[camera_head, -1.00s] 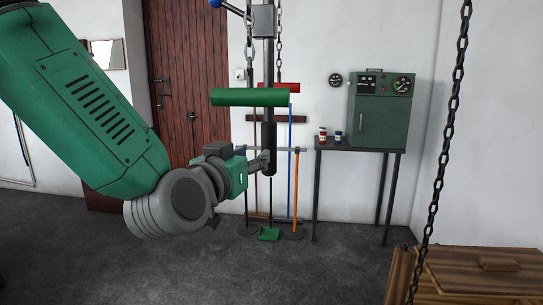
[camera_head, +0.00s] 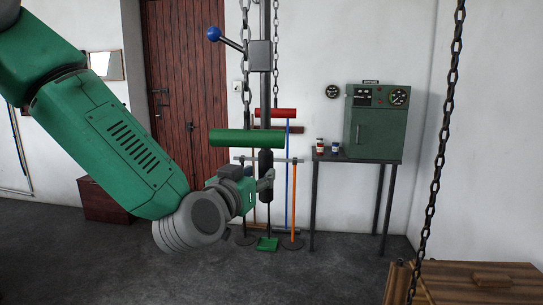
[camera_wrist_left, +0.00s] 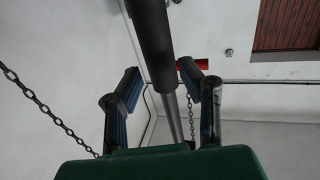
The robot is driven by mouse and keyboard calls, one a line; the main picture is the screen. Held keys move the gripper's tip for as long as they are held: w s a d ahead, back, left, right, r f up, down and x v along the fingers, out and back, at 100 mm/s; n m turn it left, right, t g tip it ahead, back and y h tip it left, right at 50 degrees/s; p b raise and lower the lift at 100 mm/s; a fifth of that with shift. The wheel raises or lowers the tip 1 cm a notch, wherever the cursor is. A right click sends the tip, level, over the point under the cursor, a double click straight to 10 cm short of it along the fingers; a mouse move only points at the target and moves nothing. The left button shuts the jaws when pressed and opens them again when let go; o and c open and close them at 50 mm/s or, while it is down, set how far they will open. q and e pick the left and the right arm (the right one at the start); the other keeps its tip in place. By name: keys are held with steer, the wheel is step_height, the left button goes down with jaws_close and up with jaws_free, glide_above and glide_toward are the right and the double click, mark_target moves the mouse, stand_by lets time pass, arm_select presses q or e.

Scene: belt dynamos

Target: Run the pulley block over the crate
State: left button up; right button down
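A dark vertical rod (camera_head: 263,105) hangs at mid view, with a grey box (camera_head: 260,56), a blue-knobbed lever (camera_head: 227,40) and a thick black lower grip (camera_head: 265,160). The wooden crate (camera_head: 470,276) is at the lower right. My left gripper (camera_head: 268,180) is at the rod's lower end. In the left wrist view its fingers (camera_wrist_left: 160,90) stand apart, gaps showing beside the rod (camera_wrist_left: 152,45). My right gripper is out of view.
A long chain (camera_head: 438,165) hangs in front of the crate. A green cabinet (camera_head: 374,135) stands on a dark table (camera_head: 350,158) at the back wall. Long-handled tools (camera_head: 293,205) lean behind the rod. The grey floor (camera_head: 325,275) before the crate is clear.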

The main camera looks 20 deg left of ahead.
mark_target(271, 165)
arm_select(q)
steer(key=w+p, duration=0.1)
steer(key=w, duration=0.6)
steer(key=shift+a, duration=0.1)
